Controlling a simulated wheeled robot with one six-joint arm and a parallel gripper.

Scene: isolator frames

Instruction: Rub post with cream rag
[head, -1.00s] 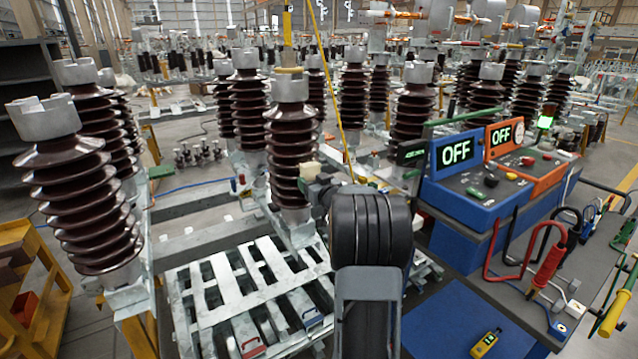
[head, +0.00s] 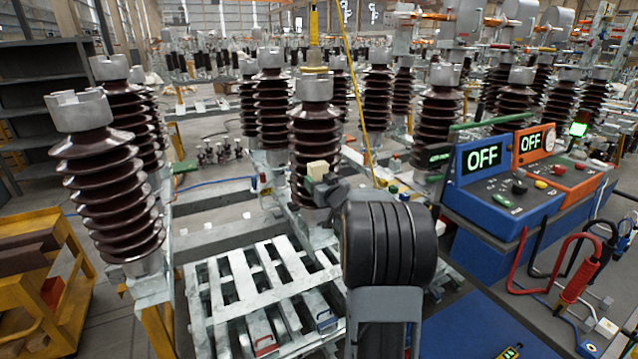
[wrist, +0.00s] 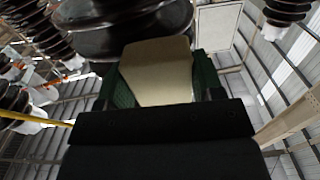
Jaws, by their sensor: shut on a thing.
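The cream rag (head: 318,169) is at the end of my arm, in front of a brown ribbed insulator post (head: 315,130) with a grey metal cap. My gripper (head: 314,182) is shut on the rag. In the wrist view the rag (wrist: 157,72) sits between the two green fingers of my gripper (wrist: 155,85). Its far edge is at the dark, shiny underside of a post shed (wrist: 130,30), and it looks to be touching or very close. My arm hides the lower right side of the post's base.
More brown posts stand around, a large one (head: 105,180) at the left. A slatted metal pallet (head: 240,300) lies below my arm. Blue (head: 490,180) and orange (head: 548,165) control boxes reading OFF stand at the right. A yellow cart (head: 40,270) is at the left.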

